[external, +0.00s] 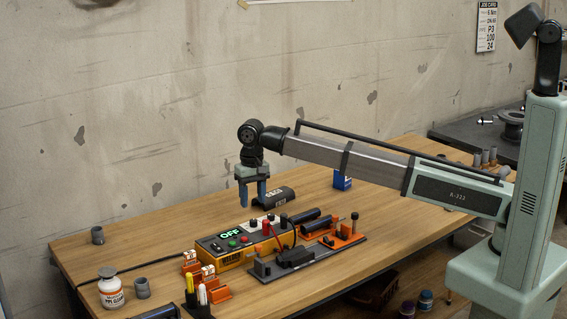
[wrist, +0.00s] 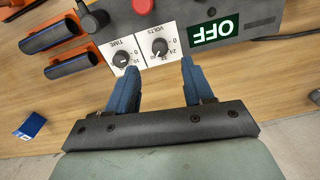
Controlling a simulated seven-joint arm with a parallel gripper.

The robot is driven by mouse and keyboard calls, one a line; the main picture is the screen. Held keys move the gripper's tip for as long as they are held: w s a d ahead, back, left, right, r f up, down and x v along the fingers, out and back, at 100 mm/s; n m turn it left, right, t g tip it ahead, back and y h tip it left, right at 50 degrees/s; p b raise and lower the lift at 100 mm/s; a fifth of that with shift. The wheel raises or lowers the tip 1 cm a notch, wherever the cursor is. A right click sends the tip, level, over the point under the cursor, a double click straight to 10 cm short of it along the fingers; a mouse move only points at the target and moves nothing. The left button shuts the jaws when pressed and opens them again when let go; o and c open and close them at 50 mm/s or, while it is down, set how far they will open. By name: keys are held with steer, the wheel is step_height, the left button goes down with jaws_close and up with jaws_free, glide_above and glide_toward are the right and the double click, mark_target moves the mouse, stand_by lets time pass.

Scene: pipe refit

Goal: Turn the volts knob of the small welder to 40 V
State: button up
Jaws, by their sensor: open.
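The small welder (external: 215,252) is a yellow box with a grey top, standing on the wooden bench. Its green display reads OFF in both views. In the wrist view the black volts knob (wrist: 160,47) sits on a white dial plate marked VOLTS. Beside it on the left is the TIME knob (wrist: 121,59). In the external view my gripper (external: 252,203) hangs pointing down above the welder's back edge. The pointer's exact setting is too small to read.
A blue box (external: 342,181) is behind. A white bottle (external: 110,288) stands front left. The bench's left middle (external: 150,240) is clear.

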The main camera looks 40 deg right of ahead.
mark_target(253, 220)
step_height(253, 220, down, 7)
steer(key=shift+r, duration=0.1)
stand_by(0.3)
steer(key=shift+c, duration=0.2)
jaws_close()
